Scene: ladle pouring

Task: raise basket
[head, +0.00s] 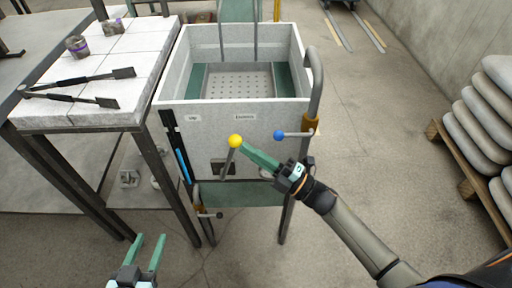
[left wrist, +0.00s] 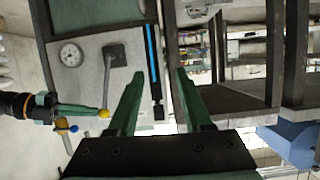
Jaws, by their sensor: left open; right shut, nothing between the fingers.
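The basket (head: 238,82) shows as a perforated grey plate low inside the open grey tank (head: 240,112), with thin rods rising behind it. A lever with a yellow ball (head: 235,141) stands at the tank's front; the ball also shows in the left wrist view (left wrist: 103,113). A blue-ball lever (head: 279,135) is to its right. My right gripper (head: 248,149) is shut and empty, its green fingertips close beside the yellow ball; I cannot tell whether they touch. My left gripper (head: 151,240) is open and empty, low in front of the tank. It shows in the left wrist view (left wrist: 158,78).
A white-topped table (head: 120,52) at left holds black tongs (head: 80,78) and small cups. A gauge (left wrist: 70,54) is on the tank's front. A curved pipe (head: 316,85) rises at its right side. Stacked sacks (head: 480,115) stand far right. The floor between is clear.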

